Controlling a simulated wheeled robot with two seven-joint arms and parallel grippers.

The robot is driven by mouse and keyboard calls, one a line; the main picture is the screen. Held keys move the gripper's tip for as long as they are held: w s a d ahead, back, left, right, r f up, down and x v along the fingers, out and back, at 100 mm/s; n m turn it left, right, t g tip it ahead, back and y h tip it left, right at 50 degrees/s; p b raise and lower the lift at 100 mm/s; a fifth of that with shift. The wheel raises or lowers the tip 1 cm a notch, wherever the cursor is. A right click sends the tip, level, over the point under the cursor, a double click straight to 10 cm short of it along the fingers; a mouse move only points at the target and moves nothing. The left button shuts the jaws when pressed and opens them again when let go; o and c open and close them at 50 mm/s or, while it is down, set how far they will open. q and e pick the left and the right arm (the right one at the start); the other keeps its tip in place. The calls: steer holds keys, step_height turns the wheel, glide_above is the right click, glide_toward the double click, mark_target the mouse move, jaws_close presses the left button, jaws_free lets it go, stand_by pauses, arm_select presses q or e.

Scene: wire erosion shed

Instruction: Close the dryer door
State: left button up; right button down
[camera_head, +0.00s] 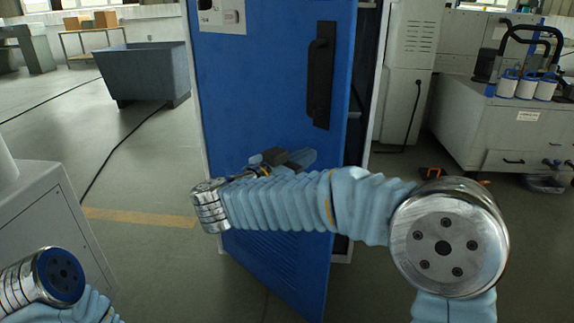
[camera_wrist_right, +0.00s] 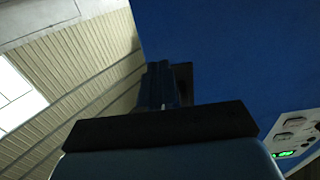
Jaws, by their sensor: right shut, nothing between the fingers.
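The dryer door is a tall blue panel (camera_head: 270,90), standing ajar in the middle of the head view. A gap along its right edge shows part of the dryer's pale frame and dark inside. A long black handle (camera_head: 320,75) is upright near that edge. My right gripper (camera_head: 290,157) is in front of the door, below and left of the handle, partly hidden by my arm. In the right wrist view its fingers (camera_wrist_right: 165,85) are together and empty, close to the blue door (camera_wrist_right: 230,50); contact cannot be told. My left gripper is out of view.
A control panel with a green display (camera_wrist_right: 290,150) shows at the wrist view's right. A grey bin (camera_head: 145,75) stands back left, a white cabinet (camera_head: 410,60) beside the dryer, and a grey workbench (camera_head: 500,125) at right. Open floor lies left of the door.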

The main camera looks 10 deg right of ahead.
mark_target(330, 144)
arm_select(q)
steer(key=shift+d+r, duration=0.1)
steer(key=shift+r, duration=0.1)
arm_select(e)
steer(key=x, duration=0.5)
steer(key=shift+w+d, duration=0.25)
steer(key=shift+d, duration=0.05)
